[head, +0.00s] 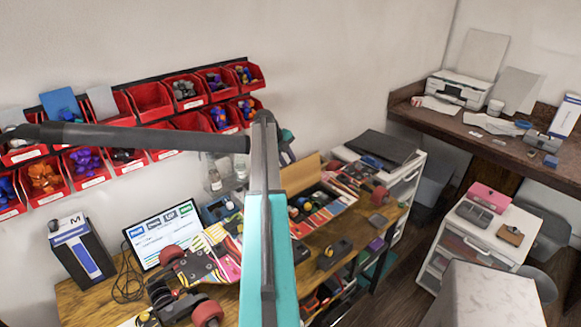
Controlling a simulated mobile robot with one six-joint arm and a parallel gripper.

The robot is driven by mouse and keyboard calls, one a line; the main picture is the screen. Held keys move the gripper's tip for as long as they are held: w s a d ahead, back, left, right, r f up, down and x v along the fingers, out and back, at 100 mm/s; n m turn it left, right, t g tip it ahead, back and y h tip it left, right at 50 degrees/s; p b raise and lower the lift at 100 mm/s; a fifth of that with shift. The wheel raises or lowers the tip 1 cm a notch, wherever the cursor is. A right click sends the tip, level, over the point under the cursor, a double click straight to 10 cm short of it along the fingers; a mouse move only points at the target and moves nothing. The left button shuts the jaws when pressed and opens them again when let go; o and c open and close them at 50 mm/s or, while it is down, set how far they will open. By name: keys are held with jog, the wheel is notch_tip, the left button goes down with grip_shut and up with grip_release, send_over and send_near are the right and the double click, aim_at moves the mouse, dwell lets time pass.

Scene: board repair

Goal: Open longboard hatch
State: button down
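The longboard (318,217) lies across the workbench, with a colourful striped deck and red wheels at both ends. Its middle is hidden behind my teal and grey arm. Right of my arm, small dark and blue parts show at the deck. A plain light-brown panel (302,173) stands upright behind it; I cannot tell whether it is the hatch lid. No gripper fingers can be made out.
Red wall bins (150,102) with small parts hang behind the bench. White drawers (478,225) and a printer desk (480,135) are at right, with floor between.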

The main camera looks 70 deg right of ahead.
jog(key=c, duration=1.5)
grip_release()
jog(key=shift+w, duration=0.15)
jog(key=v, duration=0.8)
jog(key=shift+w+p, duration=0.1)
jog(key=shift+p, duration=0.3)
